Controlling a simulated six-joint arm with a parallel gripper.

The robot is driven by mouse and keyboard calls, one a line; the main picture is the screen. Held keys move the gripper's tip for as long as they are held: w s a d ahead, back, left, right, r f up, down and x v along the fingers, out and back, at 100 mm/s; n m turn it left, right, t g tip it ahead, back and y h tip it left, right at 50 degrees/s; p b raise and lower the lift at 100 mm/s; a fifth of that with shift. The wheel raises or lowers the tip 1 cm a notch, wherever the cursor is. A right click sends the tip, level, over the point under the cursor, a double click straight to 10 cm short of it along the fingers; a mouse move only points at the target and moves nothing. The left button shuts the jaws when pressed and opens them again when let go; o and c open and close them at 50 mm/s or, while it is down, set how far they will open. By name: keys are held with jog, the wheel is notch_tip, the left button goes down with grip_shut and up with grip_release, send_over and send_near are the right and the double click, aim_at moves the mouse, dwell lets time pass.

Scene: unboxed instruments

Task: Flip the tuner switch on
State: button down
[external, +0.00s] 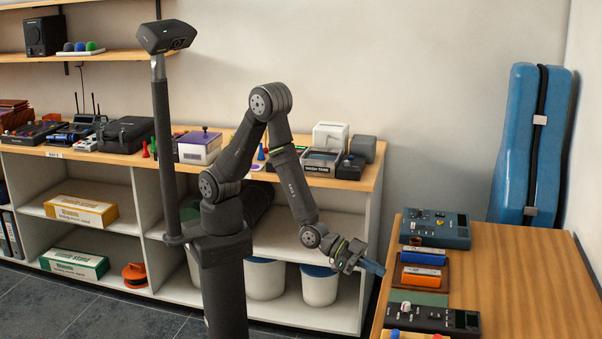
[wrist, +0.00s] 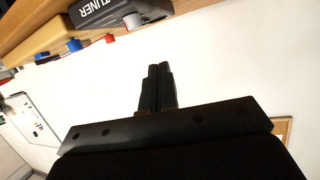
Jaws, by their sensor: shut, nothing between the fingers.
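A dark box lettered TUNER (wrist: 108,8) shows at the top of the wrist view, cut off by the frame edge. Its switch cannot be made out there. In the external view, two control boxes lie on the right table: a dark blue one (external: 436,228) at the back and a black one (external: 432,318) at the front. I cannot tell from lettering which is the tuner. My gripper (external: 374,267) is shut and empty near the table's left edge, apart from both boxes. Its closed black fingers (wrist: 157,86) show in the wrist view.
Between the boxes lie a blue block (external: 422,256) and an orange block (external: 421,275). The wooden table (external: 530,290) is clear on its right. A blue instrument case (external: 527,145) stands behind it. A crowded shelf unit (external: 375,175) runs along the wall.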

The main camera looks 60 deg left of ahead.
jog(key=s+d+r+n+t+y, duration=0.1)
jog(key=d+r+n+t+y, duration=0.1)
jog(key=d, duration=0.7)
jog(key=shift+d+n, duration=0.15)
jog(key=shift+n, duration=0.35)
send_over(422, 315)
notch_tip(422, 315, down, 3)
jog(key=shift+f, duration=0.2)
notch_tip(422, 315, down, 3)
jog(key=shift+w+f, duration=0.1)
jog(key=shift+f, duration=0.45)
jog(key=shift+f, duration=0.4)
